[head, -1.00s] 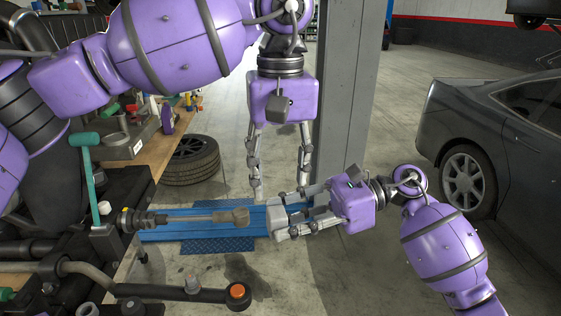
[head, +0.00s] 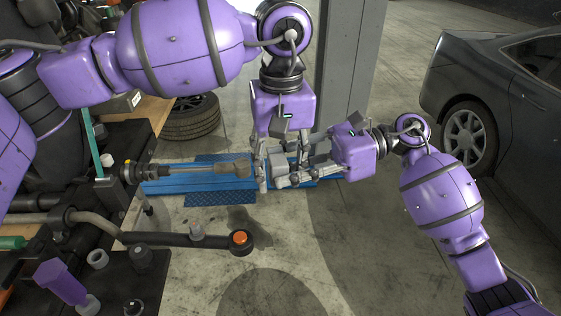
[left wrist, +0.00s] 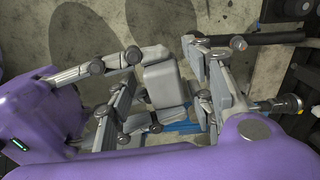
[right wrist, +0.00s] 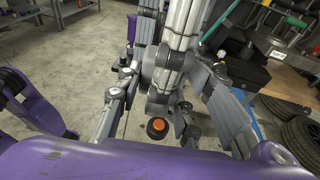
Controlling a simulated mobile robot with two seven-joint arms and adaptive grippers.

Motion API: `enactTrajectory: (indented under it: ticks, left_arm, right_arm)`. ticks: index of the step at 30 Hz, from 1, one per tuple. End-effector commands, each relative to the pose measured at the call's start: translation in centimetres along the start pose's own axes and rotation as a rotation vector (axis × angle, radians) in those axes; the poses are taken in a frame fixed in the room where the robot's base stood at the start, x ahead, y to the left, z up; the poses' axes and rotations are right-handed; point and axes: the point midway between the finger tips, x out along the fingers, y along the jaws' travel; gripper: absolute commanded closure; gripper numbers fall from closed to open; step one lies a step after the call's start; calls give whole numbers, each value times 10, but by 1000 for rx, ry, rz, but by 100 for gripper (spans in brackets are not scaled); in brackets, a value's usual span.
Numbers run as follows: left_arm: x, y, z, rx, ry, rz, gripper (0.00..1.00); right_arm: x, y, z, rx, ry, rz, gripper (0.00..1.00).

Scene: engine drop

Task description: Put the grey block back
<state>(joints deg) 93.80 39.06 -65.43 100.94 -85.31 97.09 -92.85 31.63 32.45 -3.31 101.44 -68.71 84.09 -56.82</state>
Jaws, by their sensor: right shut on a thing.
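The grey block (left wrist: 163,84) is a light grey block with rounded edges, held in the air. It also shows, mostly covered by fingers, in the head view (head: 278,166). My right gripper (head: 283,172), coming in from the right, is shut on it. My left gripper (head: 282,180) points down at the same spot. Its fingers are open, one on each side of the block in the left wrist view (left wrist: 165,95); whether they touch it I cannot tell. In the right wrist view the left fingers cover much of the block.
A rod with a brownish end (head: 235,166) reaches toward the grippers from the left. A black bar with an orange cap (head: 240,238) juts out in front. A blue platform (head: 215,182) lies on the floor below. A tyre (head: 190,118) and a grey pillar (head: 350,60) stand behind.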

Motion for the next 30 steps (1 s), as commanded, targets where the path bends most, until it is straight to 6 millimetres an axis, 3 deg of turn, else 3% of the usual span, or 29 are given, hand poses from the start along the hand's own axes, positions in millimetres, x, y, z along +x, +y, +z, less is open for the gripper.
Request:
enactTrajectory:
  ticks: [1, 10, 11, 15, 25, 30]
  left_arm:
    - [0, 0, 0, 0, 0, 0, 61]
    - [0, 1, 0, 2, 0, 3, 100]
    - [-1, 1, 0, 2, 0, 4, 100]
    - [-1, 2, 1, 4, 0, 6, 100]
    - [-1, 1, 0, 2, 0, 3, 100]
    - [0, 1, 0, 1, 0, 2, 100]
  right_arm:
    - [0, 0, 0, 0, 0, 0, 94]
    - [1, 0, 1, -1, -1, 1, 94]
    - [1, 0, 1, -1, -2, 2, 65]
    - [1, 1, 1, -2, -2, 3, 46]
    - [0, 0, 1, -1, -1, 1, 44]
    - [-16, 0, 0, 1, 1, -1, 44]
